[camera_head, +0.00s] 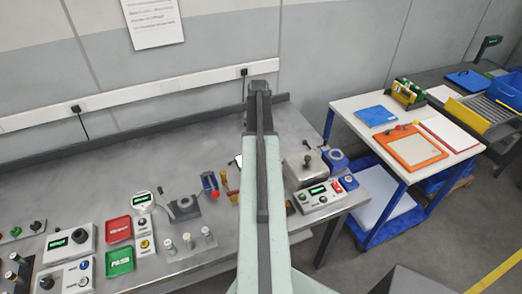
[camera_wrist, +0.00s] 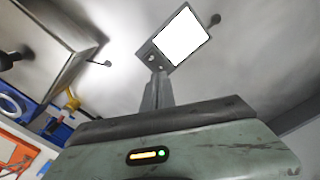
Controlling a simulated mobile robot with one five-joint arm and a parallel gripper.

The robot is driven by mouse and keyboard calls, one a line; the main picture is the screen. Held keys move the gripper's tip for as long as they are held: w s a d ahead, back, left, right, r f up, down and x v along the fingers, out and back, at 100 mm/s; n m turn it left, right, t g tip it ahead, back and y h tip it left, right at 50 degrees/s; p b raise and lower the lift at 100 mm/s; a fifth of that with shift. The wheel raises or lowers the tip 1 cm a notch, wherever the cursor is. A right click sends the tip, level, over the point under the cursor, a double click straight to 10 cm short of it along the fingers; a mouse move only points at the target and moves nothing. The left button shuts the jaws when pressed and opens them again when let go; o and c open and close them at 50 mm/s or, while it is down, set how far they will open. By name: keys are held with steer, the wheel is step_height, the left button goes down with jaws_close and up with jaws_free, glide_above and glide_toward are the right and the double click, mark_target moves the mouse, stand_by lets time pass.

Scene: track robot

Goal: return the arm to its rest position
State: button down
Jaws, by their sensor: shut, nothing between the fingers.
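My gripper (camera_wrist: 158,82) shows in the wrist view as a narrow grey pair of fingers, closed together in front of a dark bar and a pale green housing with orange and green lights. Nothing is held in it. In the head view my pale green arm stretches forward from the bottom centre, over the bench, toward the back wall. Its dark far end stands out against the wall; the fingers cannot be made out there. A bright white panel in a grey frame (camera_wrist: 182,38) shows just beyond the fingertips in the wrist view.
The grey bench (camera_head: 110,178) carries a red tray (camera_head: 118,229), a green tray (camera_head: 120,262), a control box with a green display (camera_head: 318,193) and several small devices. My arm hides part of it. A side table holds an orange tray (camera_head: 413,149). Grey floor lies at lower right.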

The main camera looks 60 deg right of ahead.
step_height(320, 180, up, 2)
steer(key=shift+p, duration=0.6)
steer(key=w+a+n, duration=0.3)
steer(key=w+a, duration=1.1)
steer(key=w, duration=0.1)
steer(key=w+a+n, duration=0.2)
steer(key=a, duration=0.9)
steer(key=w+a+n, duration=0.2)
steer(key=a, duration=1)
steer(key=w+a+n, duration=0.2)
steer(key=a+n, duration=0.1)
steer(key=a, duration=0.8)
steer(key=shift+w+a, duration=0.2)
steer(key=shift+w, duration=0.05)
steer(key=s+a+n, duration=0.3)
steer(key=s+a, duration=0.3)
steer(key=a, duration=0.3)
steer(key=shift+a, duration=0.35)
